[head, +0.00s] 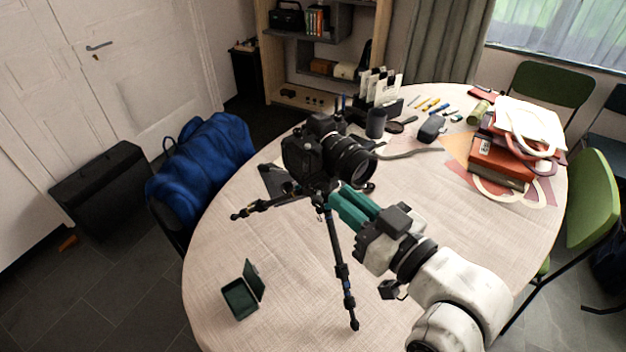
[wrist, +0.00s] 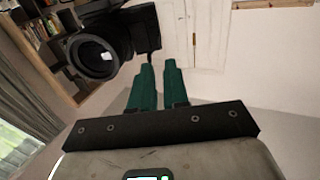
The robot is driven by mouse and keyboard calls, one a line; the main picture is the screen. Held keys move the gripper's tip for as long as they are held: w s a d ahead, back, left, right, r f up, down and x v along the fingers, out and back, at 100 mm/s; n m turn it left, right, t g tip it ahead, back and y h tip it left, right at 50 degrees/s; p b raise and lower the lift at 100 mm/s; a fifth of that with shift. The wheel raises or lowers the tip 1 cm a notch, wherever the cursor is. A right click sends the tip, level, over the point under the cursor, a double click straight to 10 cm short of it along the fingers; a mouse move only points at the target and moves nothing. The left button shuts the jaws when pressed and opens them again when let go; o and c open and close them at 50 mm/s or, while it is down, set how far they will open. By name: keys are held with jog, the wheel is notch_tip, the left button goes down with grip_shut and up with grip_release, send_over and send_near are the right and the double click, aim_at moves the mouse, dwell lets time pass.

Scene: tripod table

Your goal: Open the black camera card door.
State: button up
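The black camera (head: 308,157) sits on top of a black tripod (head: 338,250) on the table, its large lens facing right in the head view. It also shows at the upper left of the wrist view (wrist: 135,27), lens toward the left. I cannot make out the card door in either view.
The round table (head: 230,225) holds a small open dark case (head: 240,300) at front left. A red bag (head: 500,160) with papers is at right. A dark cup (head: 375,123), pens and small items lie at the back. A blue bag (head: 205,165) is beside the table.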

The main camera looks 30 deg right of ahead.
aim_at(307, 168)
jog(key=p+x, duration=0.1)
jog(key=x, duration=0.7)
jog(key=shift+w, duration=0.2)
grip_shut()
